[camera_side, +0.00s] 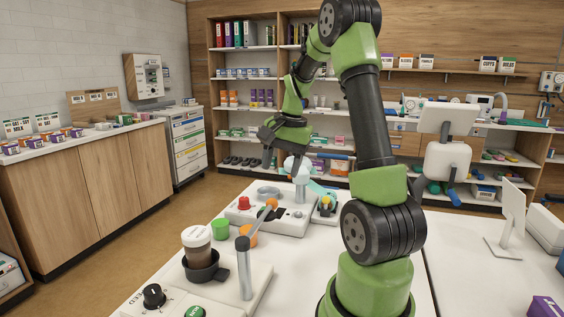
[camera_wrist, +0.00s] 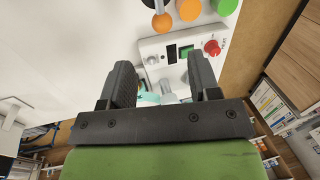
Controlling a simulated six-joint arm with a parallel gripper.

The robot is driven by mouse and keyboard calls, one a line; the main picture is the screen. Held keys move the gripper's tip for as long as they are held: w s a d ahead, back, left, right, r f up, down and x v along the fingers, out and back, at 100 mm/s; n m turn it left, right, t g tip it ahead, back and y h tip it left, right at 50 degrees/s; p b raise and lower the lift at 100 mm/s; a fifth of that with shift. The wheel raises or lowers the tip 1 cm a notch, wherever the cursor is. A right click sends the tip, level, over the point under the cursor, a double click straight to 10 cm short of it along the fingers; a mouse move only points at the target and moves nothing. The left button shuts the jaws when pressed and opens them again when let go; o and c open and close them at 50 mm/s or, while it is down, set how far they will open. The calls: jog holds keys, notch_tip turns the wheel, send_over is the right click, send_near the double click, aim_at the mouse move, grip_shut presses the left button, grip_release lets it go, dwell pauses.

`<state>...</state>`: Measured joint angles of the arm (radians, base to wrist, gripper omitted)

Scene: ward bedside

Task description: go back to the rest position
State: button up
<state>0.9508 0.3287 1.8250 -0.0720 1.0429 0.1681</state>
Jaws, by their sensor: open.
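My gripper (camera_wrist: 160,85) is open in the wrist view, its two dark fingers well apart with nothing held between them. In the side view my gripper (camera_side: 284,160) hangs in the air above the far end of the white table (camera_side: 185,240). A pale blue and white device on a post (camera_side: 302,172) stands close behind the gripper in the side view. I cannot tell the exact gap between them.
A brown cup (camera_side: 198,248) sits in a dark holder at the table's front, beside a grey post (camera_side: 244,265). A green cap (camera_side: 220,229) and an orange cap (camera_side: 247,237) are near the box. A white panel on a stand (camera_side: 511,215) is at right. Shelves line the back wall.

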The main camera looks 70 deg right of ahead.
jog(key=shift+s+r, duration=0.1)
jog(key=shift+r, duration=0.25)
jog(key=shift+a, duration=0.1)
